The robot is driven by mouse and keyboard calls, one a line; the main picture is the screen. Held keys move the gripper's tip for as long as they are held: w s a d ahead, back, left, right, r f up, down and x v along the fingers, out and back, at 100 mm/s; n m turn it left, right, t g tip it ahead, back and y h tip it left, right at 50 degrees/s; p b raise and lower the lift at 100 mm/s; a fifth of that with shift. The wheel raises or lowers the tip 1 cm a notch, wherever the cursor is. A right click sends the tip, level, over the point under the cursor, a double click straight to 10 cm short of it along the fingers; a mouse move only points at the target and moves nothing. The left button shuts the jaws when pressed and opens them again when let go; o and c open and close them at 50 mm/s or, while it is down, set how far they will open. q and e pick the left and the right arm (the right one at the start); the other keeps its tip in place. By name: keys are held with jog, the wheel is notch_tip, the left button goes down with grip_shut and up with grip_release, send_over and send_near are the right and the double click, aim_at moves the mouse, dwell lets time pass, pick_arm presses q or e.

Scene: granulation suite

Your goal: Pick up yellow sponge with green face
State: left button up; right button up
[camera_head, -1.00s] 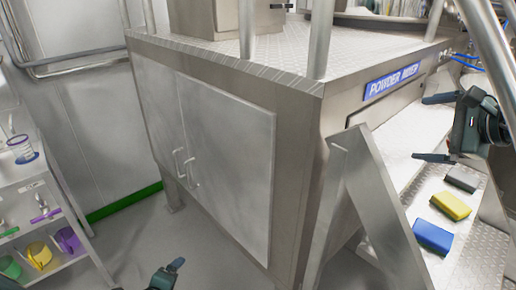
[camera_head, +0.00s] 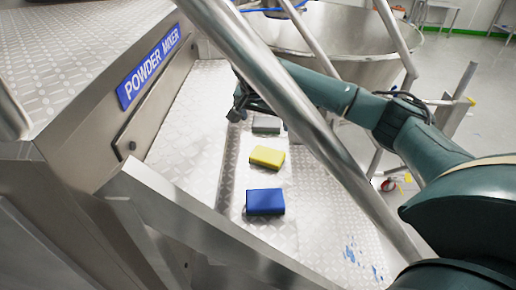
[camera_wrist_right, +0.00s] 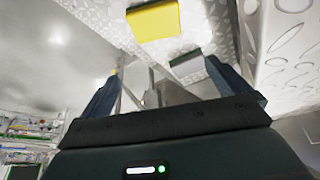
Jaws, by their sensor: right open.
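The yellow sponge (camera_head: 267,157) lies flat on the metal tread-plate step, between a blue sponge (camera_head: 265,202) and a grey one (camera_head: 266,124). Its yellow side is up; I cannot make out the green face. My left gripper is out of view.
A slanted metal handrail (camera_head: 300,110) crosses in front of my right arm. The powder mixer sign (camera_head: 149,67) is on the housing at left. A large steel bowl (camera_head: 345,40) stands behind. The step around the sponges is otherwise bare.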

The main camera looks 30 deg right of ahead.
send_over(268, 154)
jog(key=s+a, duration=0.1)
jog(key=a, duration=0.1)
jog(key=f, duration=0.4)
jog(key=f+p, duration=0.1)
jog(key=f, duration=0.4)
jog(key=shift+s+f, duration=0.2)
jog(key=shift+f, duration=0.05)
jog(key=shift+x, duration=2.8)
jog(key=shift+w, duration=0.1)
jog(key=shift+r, duration=0.1)
jog(key=c, duration=0.7)
jog(key=shift+r, duration=0.1)
notch_tip(268, 154, up, 18)
jog(key=shift+f+b, duration=0.1)
jog(key=shift+b, duration=0.65)
